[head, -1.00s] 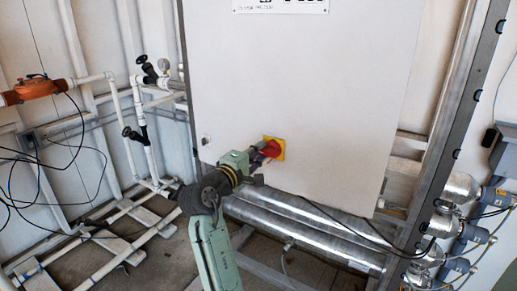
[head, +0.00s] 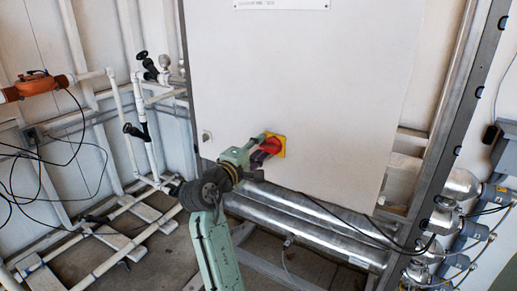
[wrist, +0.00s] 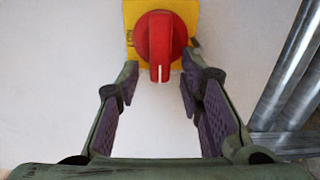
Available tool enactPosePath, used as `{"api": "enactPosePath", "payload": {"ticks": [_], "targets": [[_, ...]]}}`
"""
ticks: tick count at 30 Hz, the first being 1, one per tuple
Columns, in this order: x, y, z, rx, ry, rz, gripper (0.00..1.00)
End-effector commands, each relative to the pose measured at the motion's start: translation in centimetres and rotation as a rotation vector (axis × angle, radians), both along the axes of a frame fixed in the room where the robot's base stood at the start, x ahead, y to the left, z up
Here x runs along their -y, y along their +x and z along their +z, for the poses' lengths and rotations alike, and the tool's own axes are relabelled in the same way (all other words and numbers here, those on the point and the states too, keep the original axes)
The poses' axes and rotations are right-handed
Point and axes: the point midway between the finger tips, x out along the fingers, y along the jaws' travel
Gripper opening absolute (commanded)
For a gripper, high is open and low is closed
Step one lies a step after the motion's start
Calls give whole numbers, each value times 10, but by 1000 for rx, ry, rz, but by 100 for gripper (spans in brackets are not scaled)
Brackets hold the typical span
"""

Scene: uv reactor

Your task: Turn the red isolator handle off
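The red isolator handle (wrist: 160,42) sits on a yellow square plate (wrist: 189,12) on the white cabinet door. In the wrist view its grip points straight down the picture, with a white mark at the lower end. My gripper (wrist: 161,74) is open, one purple-padded finger on each side of the handle's lower end. Gaps show between the fingers and the grip, and nothing is held. In the head view the red handle (head: 272,145) and yellow plate (head: 281,152) are near the door's lower part, with my gripper (head: 262,154) close in front, partly covering the handle.
The white cabinet door (head: 310,80) is flat around the handle, with a small lock (head: 206,136) at its lower left. Silver pipes (head: 300,225) run below. White pipework (head: 135,130) stands at left, and a grey metal post (head: 465,110) at right.

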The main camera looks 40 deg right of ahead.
Motion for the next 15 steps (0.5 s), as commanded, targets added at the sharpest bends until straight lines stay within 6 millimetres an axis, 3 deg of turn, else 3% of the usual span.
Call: {"api": "enactPosePath", "payload": {"ticks": [8,15], "targets": [[-12,-5,0,2,1,1,34],[-58,-23,-1,2,1,4,34]]}}
